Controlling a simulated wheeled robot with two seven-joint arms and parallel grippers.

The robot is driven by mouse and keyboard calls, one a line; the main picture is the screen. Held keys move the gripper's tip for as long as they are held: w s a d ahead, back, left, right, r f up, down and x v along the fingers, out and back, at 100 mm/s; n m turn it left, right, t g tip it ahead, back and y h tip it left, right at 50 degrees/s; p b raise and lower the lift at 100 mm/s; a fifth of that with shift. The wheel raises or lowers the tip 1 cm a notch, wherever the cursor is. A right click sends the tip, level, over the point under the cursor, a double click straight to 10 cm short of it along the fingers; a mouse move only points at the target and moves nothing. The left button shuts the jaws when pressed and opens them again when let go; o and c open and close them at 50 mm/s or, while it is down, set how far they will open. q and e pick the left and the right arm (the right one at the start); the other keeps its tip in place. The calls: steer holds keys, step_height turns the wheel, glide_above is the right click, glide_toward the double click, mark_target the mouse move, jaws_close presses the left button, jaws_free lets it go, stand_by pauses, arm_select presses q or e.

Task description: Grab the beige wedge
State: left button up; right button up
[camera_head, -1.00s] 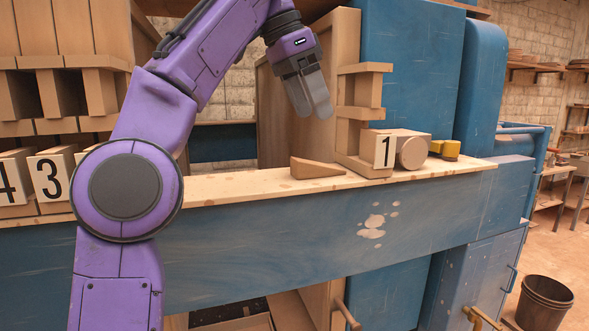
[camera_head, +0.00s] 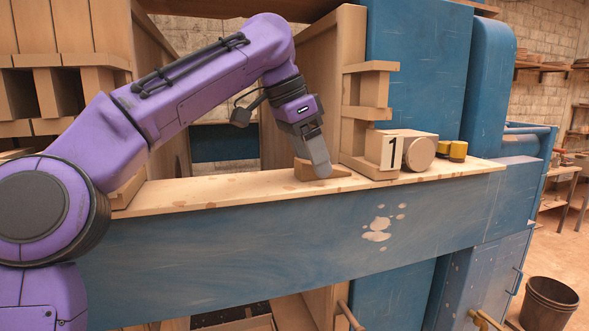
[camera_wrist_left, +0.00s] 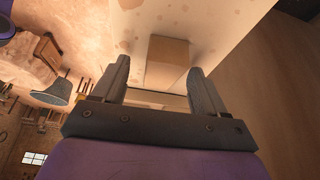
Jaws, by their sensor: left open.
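The beige wedge (camera_head: 334,173) lies on the wooden ledge (camera_head: 222,189), partly hidden behind my left gripper (camera_head: 318,172) in the head view. My left gripper points down at the wedge, its fingers in front of it. In the left wrist view the wedge (camera_wrist_left: 167,62) shows as a beige block just beyond the two fingertips of the left gripper (camera_wrist_left: 160,82). The fingers are apart with nothing between them that I can make out. My right gripper is not in view.
A block marked 1 (camera_head: 392,150) with a round end stands on the ledge to the right of the wedge. A yellow piece (camera_head: 453,150) is further right. A stepped wooden upright (camera_head: 365,110) stands behind. A dark bucket (camera_head: 546,303) is on the floor.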

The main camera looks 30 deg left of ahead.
arm_select(q)
steer(key=shift+w+f, duration=0.45)
steer(key=shift+w, duration=0.1)
steer(key=shift+s+d+r, duration=0.1)
steer(key=shift+s+r, duration=0.05)
steer(key=shift+s, duration=0.15)
steer(key=c, duration=1)
steer(key=shift+w, duration=0.1)
steer(key=shift+c, duration=0.2)
